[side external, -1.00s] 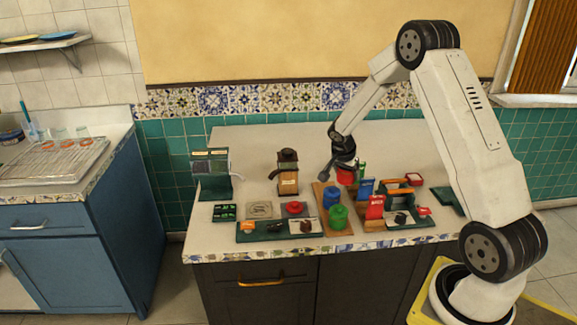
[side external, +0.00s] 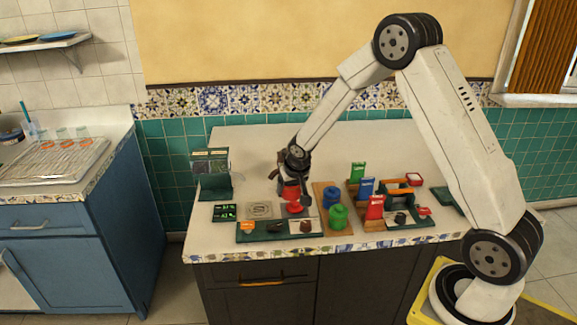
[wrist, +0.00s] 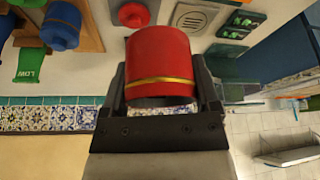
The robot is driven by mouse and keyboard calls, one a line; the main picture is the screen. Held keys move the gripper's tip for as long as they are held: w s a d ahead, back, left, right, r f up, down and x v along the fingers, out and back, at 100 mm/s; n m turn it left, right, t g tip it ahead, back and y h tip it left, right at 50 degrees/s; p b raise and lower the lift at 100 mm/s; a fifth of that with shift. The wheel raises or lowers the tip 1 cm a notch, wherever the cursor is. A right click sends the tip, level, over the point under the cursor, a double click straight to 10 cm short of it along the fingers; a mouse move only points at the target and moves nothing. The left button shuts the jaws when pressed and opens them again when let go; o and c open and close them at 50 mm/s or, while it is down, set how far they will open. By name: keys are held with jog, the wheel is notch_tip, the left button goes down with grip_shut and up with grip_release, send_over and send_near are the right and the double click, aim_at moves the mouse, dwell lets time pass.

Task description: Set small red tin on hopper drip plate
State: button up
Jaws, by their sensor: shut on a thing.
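My gripper (side external: 297,180) is shut on the red tin (side external: 291,193), which has a gold band and fills the middle of the wrist view (wrist: 161,65). The tin is held above the counter, over or just behind a small plate with a red round piece on it (side external: 294,209); I cannot tell the gap. That red piece also shows beyond the tin in the wrist view (wrist: 133,14). A grey slotted plate (side external: 260,210) lies just left of it. The brown hopper machine behind is mostly hidden by my gripper. Which plate is the hopper drip plate is not clear.
Blue (side external: 331,196) and green (side external: 338,216) tins stand on a wooden board to the right. A dark tray (side external: 262,233) lies in front. The back counter is clear.

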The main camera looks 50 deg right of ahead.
jog(key=shift+w+a+r+n, duration=0.1)
jog(key=shift+w+a+n, duration=0.15)
jog(key=shift+a+n, duration=0.5)
jog(key=shift+w+a, duration=0.1)
send_near(257, 206)
jog(key=shift+w+d+f+m, duration=0.15)
jog(key=shift+w+d+f, duration=0.2)
jog(key=shift+f, duration=0.2)
jog(key=shift+w+d+f+m, duration=0.1)
jog(key=shift+w+d+f, duration=0.2)
jog(key=shift+w+f, duration=0.2)
jog(key=shift+w+f, duration=0.2)
jog(key=shift+f, duration=1.55)
jog(key=shift+f, duration=0.2)
